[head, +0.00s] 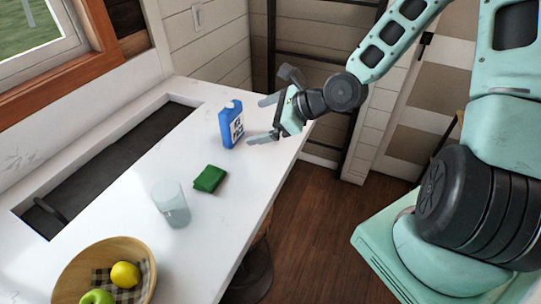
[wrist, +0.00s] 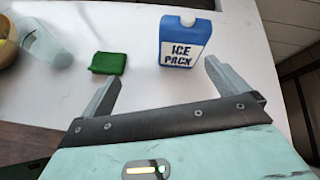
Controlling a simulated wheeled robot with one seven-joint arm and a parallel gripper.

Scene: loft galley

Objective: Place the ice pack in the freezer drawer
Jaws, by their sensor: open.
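The ice pack (head: 231,124) is a blue block with a white cap and a white label, standing upright on the white counter. In the wrist view the ice pack (wrist: 184,42) reads "ICE PACK" and stands ahead of my gripper, beyond the fingertips. My gripper (head: 257,120) is open and empty, with its fingers pointing toward the ice pack from the right. Its two fingers (wrist: 163,78) also show in the wrist view, spread apart with nothing between them. I see no freezer drawer in either view.
A folded green cloth (head: 209,179) and a clear glass (head: 171,203) stand on the counter (head: 225,235). A wooden bowl (head: 69,272) holds a lemon and a green apple. A dark sink (head: 105,160) lies along the wall. Wooden floor (head: 310,215) is open right of the counter.

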